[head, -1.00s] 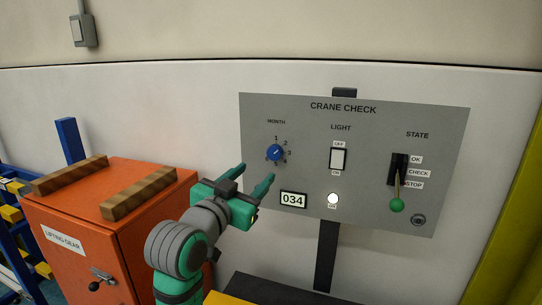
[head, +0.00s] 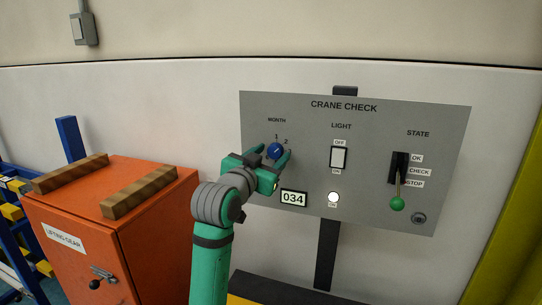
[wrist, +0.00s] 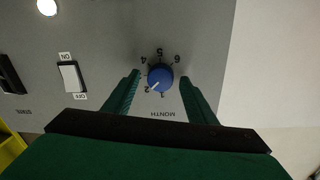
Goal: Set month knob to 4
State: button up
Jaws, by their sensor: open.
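The blue month knob (head: 275,151) is at the left of the grey crane check panel (head: 375,120), below the word MONTH. In the wrist view, which is upside down, the knob (wrist: 160,77) is central, with its white pointer mark towards the 2. The 4, 5 and 6 show on its far side there. My gripper (head: 271,158) is at the panel, open, with one finger on each side of the knob. In the wrist view my gripper (wrist: 160,79) shows gaps between both fingers and the knob.
The panel also has a light switch (head: 338,158), a lit lamp (head: 333,198), a 034 display (head: 294,198) and a green-knobbed state lever (head: 397,203) to the right. An orange lifting gear cabinet (head: 115,225) stands at the left.

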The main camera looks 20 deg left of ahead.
jog(key=c, duration=1.1)
jog(key=shift+m, duration=0.3)
jog(key=m, duration=0.3)
jog(key=shift+m, duration=0.3)
jog(key=m, duration=0.4)
jog(key=shift+r, duration=0.1)
jog(key=m, duration=0.4)
jog(key=shift+m+g+y, duration=0.3)
jog(key=shift+y, duration=0.1)
jog(key=m, duration=0.4)
jog(key=shift+d, duration=0.1)
